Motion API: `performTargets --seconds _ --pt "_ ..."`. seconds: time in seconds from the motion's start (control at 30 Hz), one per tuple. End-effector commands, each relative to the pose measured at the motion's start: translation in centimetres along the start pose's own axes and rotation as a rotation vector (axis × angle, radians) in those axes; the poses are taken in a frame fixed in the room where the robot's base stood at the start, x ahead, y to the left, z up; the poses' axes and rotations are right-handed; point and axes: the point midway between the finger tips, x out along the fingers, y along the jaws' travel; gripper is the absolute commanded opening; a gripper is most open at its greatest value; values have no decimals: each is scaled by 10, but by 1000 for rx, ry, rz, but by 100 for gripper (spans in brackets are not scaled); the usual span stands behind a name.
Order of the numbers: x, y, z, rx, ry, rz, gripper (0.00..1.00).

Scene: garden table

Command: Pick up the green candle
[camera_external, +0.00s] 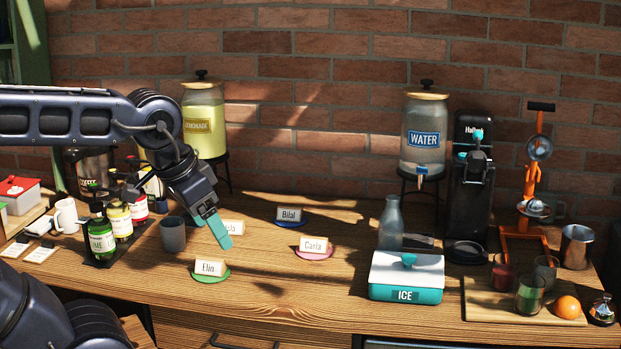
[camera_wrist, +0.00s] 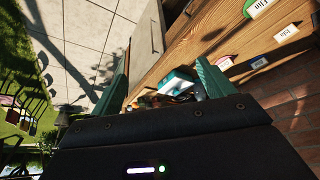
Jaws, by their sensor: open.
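A small glass with green contents (camera_external: 530,295), which looks like the green candle, stands on the wooden board (camera_external: 482,306) at the right end of the table. A red glass (camera_external: 503,272) and a greyish glass (camera_external: 545,270) stand close behind it. My gripper (camera_external: 218,229) is over the left-middle of the table, far left of the green glass, with teal fingers pointing down. In the wrist view my gripper (camera_wrist: 164,80) has its two fingers wide apart with nothing held. I cannot make out the green glass in the wrist view.
An orange (camera_external: 567,307), a bell (camera_external: 602,310) and a metal cup (camera_external: 576,247) stand near the glasses. A teal and white ice box (camera_external: 406,277) and a clear bottle (camera_external: 390,224) stand between my gripper and the board. Name cards (camera_external: 313,246) and a grey cup (camera_external: 173,235) are near my gripper.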

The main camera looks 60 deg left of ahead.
Motion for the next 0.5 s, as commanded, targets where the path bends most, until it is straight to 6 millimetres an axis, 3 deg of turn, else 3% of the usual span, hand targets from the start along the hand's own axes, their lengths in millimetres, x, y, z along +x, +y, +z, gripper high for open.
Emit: performTargets --seconds 0.17,0.5 --pt "1 2 -18 13 3 1 81" --pt "16 22 -115 83 27 11 81"
